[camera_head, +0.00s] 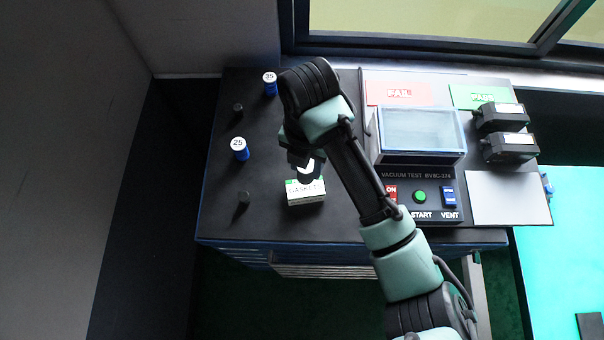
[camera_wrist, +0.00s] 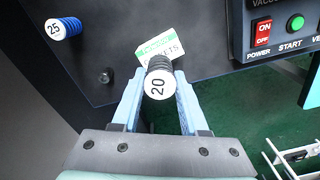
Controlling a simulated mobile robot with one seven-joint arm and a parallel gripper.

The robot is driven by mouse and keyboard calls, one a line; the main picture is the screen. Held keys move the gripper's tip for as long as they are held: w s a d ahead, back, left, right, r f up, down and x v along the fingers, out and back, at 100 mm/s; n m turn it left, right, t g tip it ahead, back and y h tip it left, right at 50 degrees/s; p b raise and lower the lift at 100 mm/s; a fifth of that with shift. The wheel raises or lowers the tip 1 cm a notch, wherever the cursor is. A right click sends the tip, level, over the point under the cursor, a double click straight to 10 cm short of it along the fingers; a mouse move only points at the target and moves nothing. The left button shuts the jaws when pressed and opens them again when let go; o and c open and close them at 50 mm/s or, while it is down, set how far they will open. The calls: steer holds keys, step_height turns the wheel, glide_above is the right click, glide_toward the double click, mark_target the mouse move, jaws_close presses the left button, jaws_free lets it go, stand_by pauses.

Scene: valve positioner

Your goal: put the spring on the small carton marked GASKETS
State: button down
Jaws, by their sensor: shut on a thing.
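The spring held is dark-coiled with a white cap marked 20 (camera_wrist: 158,84). My gripper (camera_wrist: 157,92) is shut on it, with a blue finger on each side. In the head view, my gripper (camera_head: 304,163) is over the back edge of the small white and green carton marked GASKETS (camera_head: 305,194). The carton lies on the dark bench top, and it also shows in the wrist view (camera_wrist: 158,46), partly hidden behind the spring. I cannot tell whether the spring touches the carton.
Blue springs marked 25 (camera_head: 240,149) and 35 (camera_head: 270,84) stand to the left on the bench (camera_head: 225,215). Two bare dark pegs (camera_head: 238,110) stand near them. The vacuum test box (camera_head: 418,135) with its switches is to the right. My arm crosses the bench middle.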

mark_target(305, 177)
steer(key=shift+f+p, duration=0.65)
steer(key=shift+f, duration=2.15)
steer(key=shift+f, duration=0.2)
steer(key=shift+c, duration=2.2)
jaws_free()
steer(key=shift+r, duration=0.1)
